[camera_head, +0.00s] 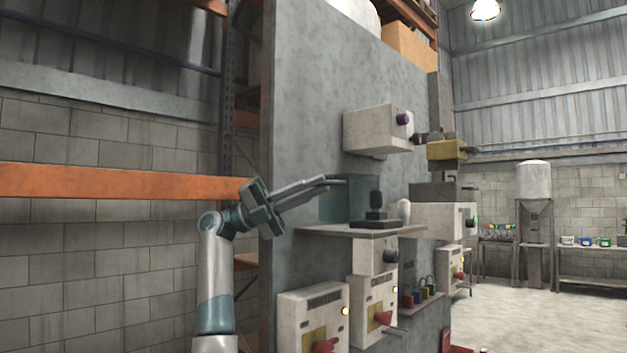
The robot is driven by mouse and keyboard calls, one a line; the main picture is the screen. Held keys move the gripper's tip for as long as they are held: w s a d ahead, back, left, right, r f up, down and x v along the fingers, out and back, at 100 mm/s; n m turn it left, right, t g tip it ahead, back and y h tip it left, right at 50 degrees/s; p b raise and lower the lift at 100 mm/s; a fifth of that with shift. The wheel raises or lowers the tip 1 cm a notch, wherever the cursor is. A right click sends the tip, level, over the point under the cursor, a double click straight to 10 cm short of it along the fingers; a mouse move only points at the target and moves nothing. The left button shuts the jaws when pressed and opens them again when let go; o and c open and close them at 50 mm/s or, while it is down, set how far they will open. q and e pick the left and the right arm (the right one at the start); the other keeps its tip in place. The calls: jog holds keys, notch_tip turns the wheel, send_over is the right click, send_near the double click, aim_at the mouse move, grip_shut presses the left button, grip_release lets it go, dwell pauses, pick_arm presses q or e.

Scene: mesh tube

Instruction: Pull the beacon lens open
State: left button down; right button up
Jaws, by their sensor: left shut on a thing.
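A teal, see-through box-like cover (348,203), which looks like the beacon lens, stands on a grey shelf (345,231) on the tall grey panel. My left gripper (335,181) reaches in from the left, with its long grey fingers close together at the upper left edge of the teal cover. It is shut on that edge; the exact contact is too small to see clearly. A black knobbed piece on a flat black base (375,212) and a small white bulb-shaped piece (404,210) are to the right of the cover. My right gripper is not in view.
White boxes with red handles (314,318) sit below the shelf. A white box with a dark knob (377,131) juts out above it. A yellow block (446,150) sticks out farther right. An orange rack beam (110,182) runs behind my left arm.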

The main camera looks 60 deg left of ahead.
pick_arm(q)
jog(key=shift+s+a+r+h, duration=0.1)
jog(key=shift+a+h, duration=0.15)
jog(key=shift+h, duration=0.05)
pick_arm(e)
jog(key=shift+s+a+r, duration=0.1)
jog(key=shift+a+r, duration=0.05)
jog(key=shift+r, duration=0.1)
pick_arm(q)
jog(key=c, duration=2.1)
grip_release()
